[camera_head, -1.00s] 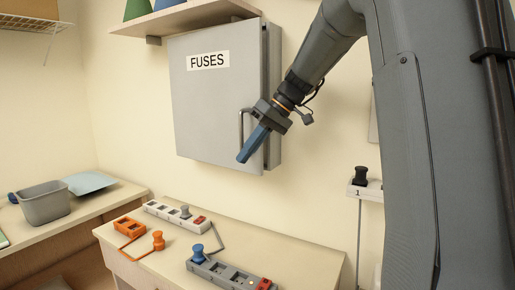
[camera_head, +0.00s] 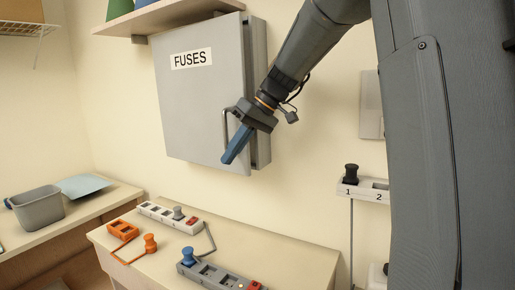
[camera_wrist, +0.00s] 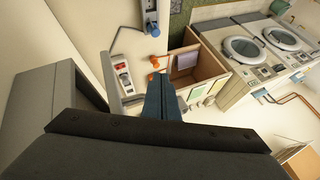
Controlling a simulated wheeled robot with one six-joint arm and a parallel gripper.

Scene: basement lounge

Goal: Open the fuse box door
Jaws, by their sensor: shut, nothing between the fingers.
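The grey fuse box door (camera_head: 195,105), labelled FUSES, hangs on the wall in the head view. Its bar handle (camera_head: 224,126) is near the door's right edge. My gripper (camera_head: 232,153) is shut and empty, its blue fingers slanting down-left at the handle. The fingers overlap the handle's lower part; I cannot tell whether they are behind the bar or touching it. The box side (camera_head: 259,95) shows as a strip right of the door, and I cannot tell if the door is slightly ajar. The wrist view shows the closed blue fingers (camera_wrist: 160,98) with grey box surfaces at left.
A table (camera_head: 290,258) below the box holds power strips, an orange block and several plugs. A shelf (camera_head: 175,18) is just above the box. A wall strip (camera_head: 372,190) with a black plug is at right. A grey bin (camera_head: 38,208) stands on the left counter.

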